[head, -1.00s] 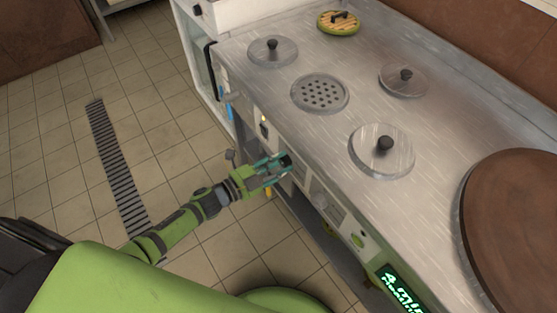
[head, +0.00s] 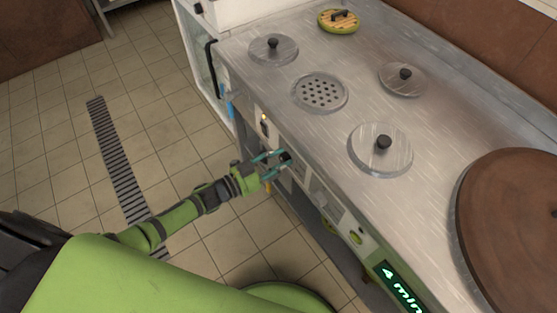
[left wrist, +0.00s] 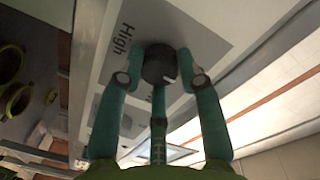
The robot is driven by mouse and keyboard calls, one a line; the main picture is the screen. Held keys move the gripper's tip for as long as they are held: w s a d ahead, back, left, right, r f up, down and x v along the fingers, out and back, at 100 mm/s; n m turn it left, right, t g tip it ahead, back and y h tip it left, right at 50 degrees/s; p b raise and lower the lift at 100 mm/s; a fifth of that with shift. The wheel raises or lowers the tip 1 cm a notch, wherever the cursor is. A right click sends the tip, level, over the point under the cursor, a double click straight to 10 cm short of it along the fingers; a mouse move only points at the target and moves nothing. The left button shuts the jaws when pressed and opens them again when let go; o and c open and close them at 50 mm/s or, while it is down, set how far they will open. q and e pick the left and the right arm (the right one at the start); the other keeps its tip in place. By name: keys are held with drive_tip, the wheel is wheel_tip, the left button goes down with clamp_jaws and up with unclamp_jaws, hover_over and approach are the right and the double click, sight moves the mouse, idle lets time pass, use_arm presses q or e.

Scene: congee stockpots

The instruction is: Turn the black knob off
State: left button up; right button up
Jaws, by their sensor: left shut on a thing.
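The black knob (left wrist: 160,65) is on the front panel (left wrist: 200,42) of the steel stove counter, next to a printed "High" label. My left gripper (left wrist: 162,72) has its green fingers on both sides of the knob, shut on it. In the head view the left gripper (head: 279,162) is at the counter's front edge, and the knob (head: 286,155) shows as a small dark spot between the fingertips. My right gripper is not in view.
Round metal lids with black handles, one of them here (head: 380,150), and a drain grate (head: 319,92) are set in the counter top. A large brown lid (head: 515,215) is at the right. A green "4 min" display (head: 398,287) is on the front. Tiled floor is clear at left.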

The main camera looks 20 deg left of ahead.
use_arm(q)
drive_tip(key=shift+r, duration=0.1)
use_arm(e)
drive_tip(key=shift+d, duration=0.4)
use_arm(q)
drive_tip(key=o, duration=1.1)
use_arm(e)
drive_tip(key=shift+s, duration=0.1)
use_arm(q)
drive_tip(key=shift+o, duration=0.2)
drive_tip(key=v, duration=1.1)
drive_tip(key=shift+s+a, duration=0.3)
drive_tip(key=shift+s, duration=0.05)
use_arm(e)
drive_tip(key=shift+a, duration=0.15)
